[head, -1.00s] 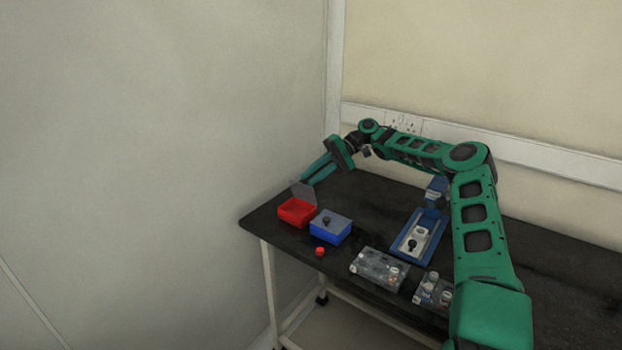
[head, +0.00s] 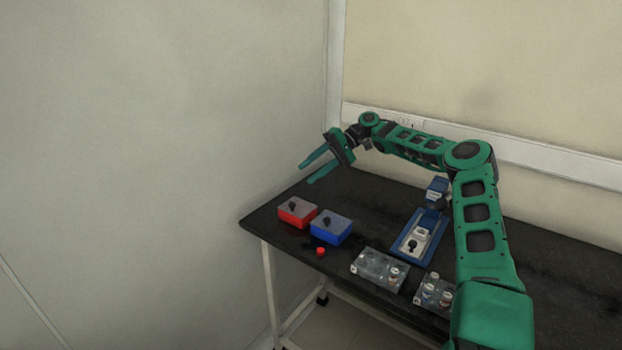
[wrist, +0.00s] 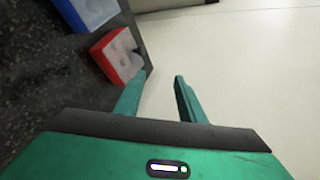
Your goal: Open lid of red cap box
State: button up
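The red cap box (head: 297,218) stands at the left end of the black table. Its grey lid (head: 298,206) with a dark knob lies down over the top, so the box looks shut. In the wrist view the red box (wrist: 123,67) with its pale lid shows ahead and left of the fingers. My gripper (head: 306,174) is open and empty, above and behind the box, apart from it. It also shows in the wrist view (wrist: 155,85) with a gap between its two green fingers.
A blue box (head: 331,231) with a grey lid and knob stands just right of the red box. A small red cap (head: 320,251) lies in front. A blue device (head: 419,238) and clear racks (head: 379,270) with vials stand further right. The table's left edge is close.

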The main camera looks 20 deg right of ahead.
jog(key=s+a+r, duration=0.5)
jog(key=a+r, duration=0.3)
jog(key=a, duration=0.2)
jog(key=shift+a, duration=0.25)
jog(key=shift+s+r, duration=0.1)
